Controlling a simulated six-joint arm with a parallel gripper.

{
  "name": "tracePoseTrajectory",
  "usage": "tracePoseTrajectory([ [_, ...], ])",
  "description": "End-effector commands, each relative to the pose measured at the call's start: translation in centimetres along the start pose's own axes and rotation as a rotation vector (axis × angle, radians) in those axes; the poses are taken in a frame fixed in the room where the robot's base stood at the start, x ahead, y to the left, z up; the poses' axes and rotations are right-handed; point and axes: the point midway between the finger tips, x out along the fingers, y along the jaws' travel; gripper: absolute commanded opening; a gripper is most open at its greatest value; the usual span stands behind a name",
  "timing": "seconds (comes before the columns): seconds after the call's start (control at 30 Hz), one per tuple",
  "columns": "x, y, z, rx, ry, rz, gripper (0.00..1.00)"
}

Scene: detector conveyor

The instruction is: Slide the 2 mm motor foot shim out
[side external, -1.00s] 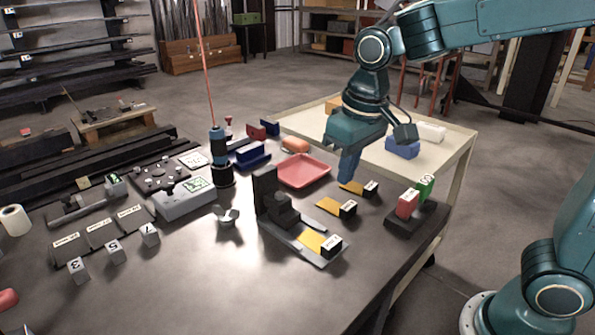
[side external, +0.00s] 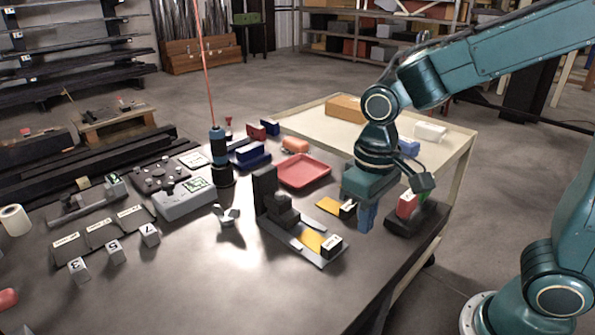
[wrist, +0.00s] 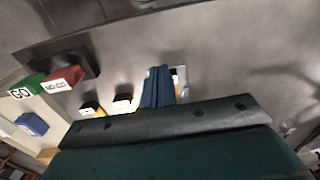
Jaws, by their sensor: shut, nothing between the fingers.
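A yellow shim (side external: 311,241) with a black labelled handle (side external: 331,247) lies at the foot of the black motor mount (side external: 266,190). A second yellow shim (side external: 328,205) with a black handle (side external: 347,209) lies loose behind it; a third is hidden by my gripper in the side view. The labels are too small to read, so I cannot tell which is 2 mm. My gripper (side external: 366,220) is shut and empty, above the table to the right of the shims. In the wrist view its blue fingers (wrist: 158,88) partly cover one shim; two black handles (wrist: 122,103) show to their left.
A black stand with a red NO-GO block (side external: 407,204) is close to the right of my gripper. A red tray (side external: 303,171) lies behind the motor mount. A cream cart (side external: 455,150) adjoins the table.

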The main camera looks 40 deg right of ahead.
Motion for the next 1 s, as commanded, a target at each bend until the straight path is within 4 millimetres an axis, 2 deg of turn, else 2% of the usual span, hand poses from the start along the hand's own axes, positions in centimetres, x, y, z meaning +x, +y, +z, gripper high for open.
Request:
tracePoseTrajectory([
  [0.27,2.2,0.0,0.1,0.000,-0.003,0.001,0.00],
  [0.87,9.9,0.1,0.1,0.000,-0.005,0.001,0.00],
  [1.0,9.7,0.0,-1.9,0.001,0.001,0.000,0.00],
])
